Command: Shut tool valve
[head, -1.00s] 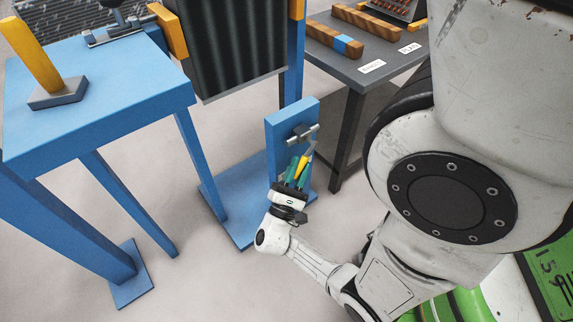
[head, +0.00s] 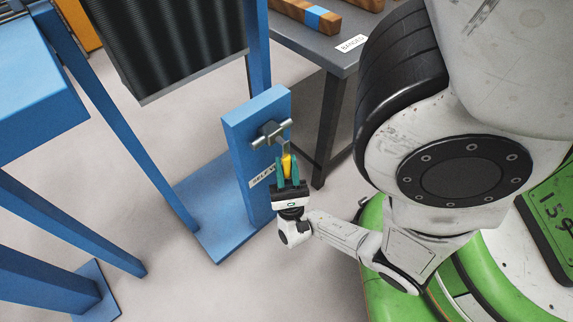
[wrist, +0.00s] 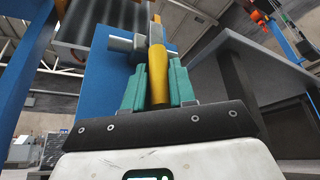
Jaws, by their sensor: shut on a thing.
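The tool valve (head: 269,133) is a grey fitting on the upper face of a blue post (head: 243,150). Its lever has a grey arm and a yellow handle (head: 288,164), which hangs below the fitting in the head view. My gripper (head: 289,172) is shut on the yellow handle with its teal fingers on either side. In the wrist view, the yellow handle (wrist: 157,75) lies between the teal fingers, with the grey fitting (wrist: 125,43) beyond it. The handle's near end is partly hidden by my gripper. A white label (head: 262,177) on the post is partly covered.
A dark table (head: 315,48) stands behind and right of the post, with wooden blocks and a label on it. A blue frame with a dark ribbed panel (head: 170,40) stands to the left. Pale floor lies open in front of the post.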

